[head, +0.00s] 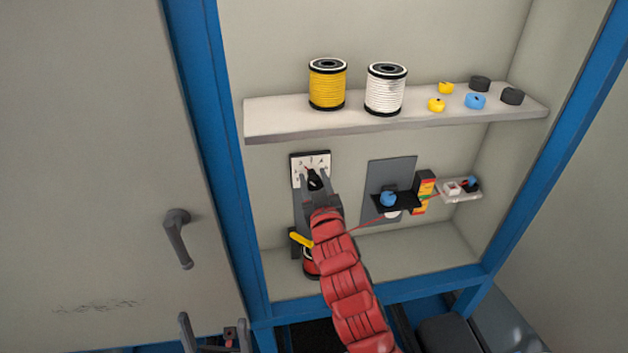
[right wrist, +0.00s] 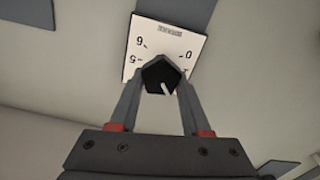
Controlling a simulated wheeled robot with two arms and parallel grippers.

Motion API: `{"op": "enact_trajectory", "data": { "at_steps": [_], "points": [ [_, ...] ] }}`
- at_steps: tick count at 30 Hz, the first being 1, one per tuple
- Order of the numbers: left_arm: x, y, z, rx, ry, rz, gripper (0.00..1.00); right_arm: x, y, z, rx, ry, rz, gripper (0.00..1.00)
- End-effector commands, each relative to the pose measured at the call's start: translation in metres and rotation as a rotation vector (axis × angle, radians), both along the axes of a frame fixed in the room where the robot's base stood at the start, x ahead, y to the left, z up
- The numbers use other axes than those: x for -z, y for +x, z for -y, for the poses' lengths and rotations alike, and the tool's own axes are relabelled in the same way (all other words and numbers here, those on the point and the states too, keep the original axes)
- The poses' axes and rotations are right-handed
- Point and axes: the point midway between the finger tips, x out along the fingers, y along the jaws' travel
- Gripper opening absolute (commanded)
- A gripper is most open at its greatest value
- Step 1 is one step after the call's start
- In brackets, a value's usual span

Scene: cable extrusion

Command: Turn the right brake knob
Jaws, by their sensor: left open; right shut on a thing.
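The brake knob (right wrist: 161,76) is black with a white pointer mark, set on a white dial plate (right wrist: 172,45) with numbers around it. In the head view the knob (head: 314,180) sits on the dial plate (head: 310,160) on the cabinet's back wall, below the shelf. My right gripper (head: 315,184) is shut on the knob, one finger on each side; it also shows in the right wrist view (right wrist: 160,85). The pointer mark points down and slightly right in the wrist view. My left gripper (head: 215,335) is open and empty at the bottom edge, in front of the cabinet.
A shelf (head: 290,118) above holds a yellow spool (head: 327,86), a white spool (head: 385,90) and several small rings. Right of the dial are a grey panel (head: 390,170) with a blue part and a small white tray (head: 462,197). A door with a handle (head: 178,235) stands left.

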Motion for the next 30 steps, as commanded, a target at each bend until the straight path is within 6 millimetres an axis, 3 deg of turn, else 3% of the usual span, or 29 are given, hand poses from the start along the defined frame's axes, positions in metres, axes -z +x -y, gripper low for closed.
{"op": "enact_trajectory", "data": {
  "at_steps": [3,4,8,20,25,30],
  "points": [
    [0.000,0.000,0.000,0.000,0.000,0.000,1.00,0.005,0.000,0.000,0.001,0.000,-0.009,0.00],
    [0.000,0.000,0.000,0.000,0.000,0.000,1.00,0.005,0.000,0.000,0.001,0.000,-0.010,0.51],
    [0.000,0.000,0.000,0.000,0.000,0.000,1.00,0.003,0.000,0.000,0.000,0.001,-0.007,0.74],
    [0.002,0.000,0.000,0.000,0.000,0.000,1.00,0.002,-0.004,0.001,0.000,0.002,-0.002,0.76],
    [0.011,0.000,0.000,0.000,0.000,0.000,1.00,0.003,-0.024,0.005,-0.002,0.003,0.002,0.76],
    [0.022,0.000,0.000,0.000,0.000,0.000,1.00,0.003,-0.058,0.011,-0.002,0.003,0.002,0.76]
  ]
}}
